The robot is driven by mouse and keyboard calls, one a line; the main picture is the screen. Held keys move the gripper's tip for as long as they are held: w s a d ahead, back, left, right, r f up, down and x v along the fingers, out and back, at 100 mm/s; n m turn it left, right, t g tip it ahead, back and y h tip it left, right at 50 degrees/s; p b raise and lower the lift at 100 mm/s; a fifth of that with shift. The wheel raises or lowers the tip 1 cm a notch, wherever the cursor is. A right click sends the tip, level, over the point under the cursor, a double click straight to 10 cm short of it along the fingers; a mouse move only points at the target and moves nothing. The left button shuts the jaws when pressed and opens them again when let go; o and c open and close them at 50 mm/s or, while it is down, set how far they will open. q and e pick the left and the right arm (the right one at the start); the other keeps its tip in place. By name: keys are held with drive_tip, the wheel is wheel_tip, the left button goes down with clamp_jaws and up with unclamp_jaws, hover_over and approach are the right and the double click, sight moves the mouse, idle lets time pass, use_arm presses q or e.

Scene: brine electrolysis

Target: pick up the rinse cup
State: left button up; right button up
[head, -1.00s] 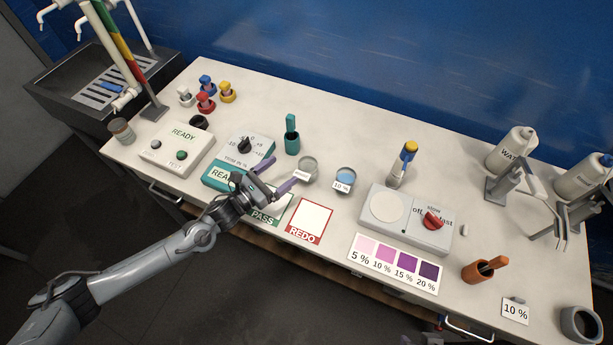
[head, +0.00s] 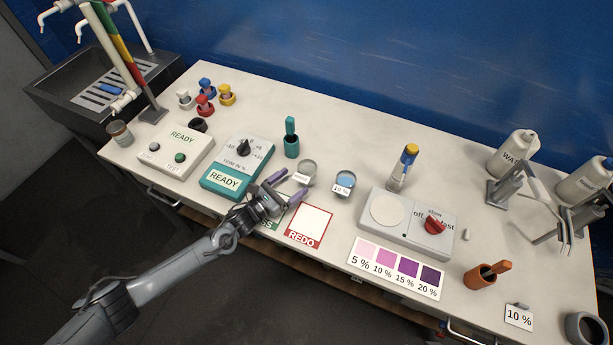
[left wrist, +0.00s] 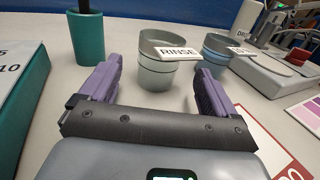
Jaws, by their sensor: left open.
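The rinse cup (head: 307,167) is a small grey-green translucent cup with a white label, standing upright on the bench. In the left wrist view the rinse cup (left wrist: 156,74) stands just beyond the fingertips, centred between them, with its RINSE label facing me. My left gripper (head: 288,187) is open, its two purple fingers pointing at the cup from the front left. They are low over the bench and nothing is held. Whether a finger touches the cup I cannot tell. My right gripper is not seen.
A blue-filled cup labelled 10 % (head: 346,181) stands close right of the rinse cup. A teal holder (head: 291,147) is behind left, the trim box (head: 222,181) to the left. The REDO card (head: 310,222) lies flat in front. A stirrer unit (head: 408,222) is farther right.

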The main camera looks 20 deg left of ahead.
sight(300, 184)
use_arm(q)
drive_tip(key=x, duration=0.4)
drive_tip(key=shift+w, duration=0.1)
drive_tip(key=shift+r, duration=0.1)
drive_tip(key=c, duration=1.3)
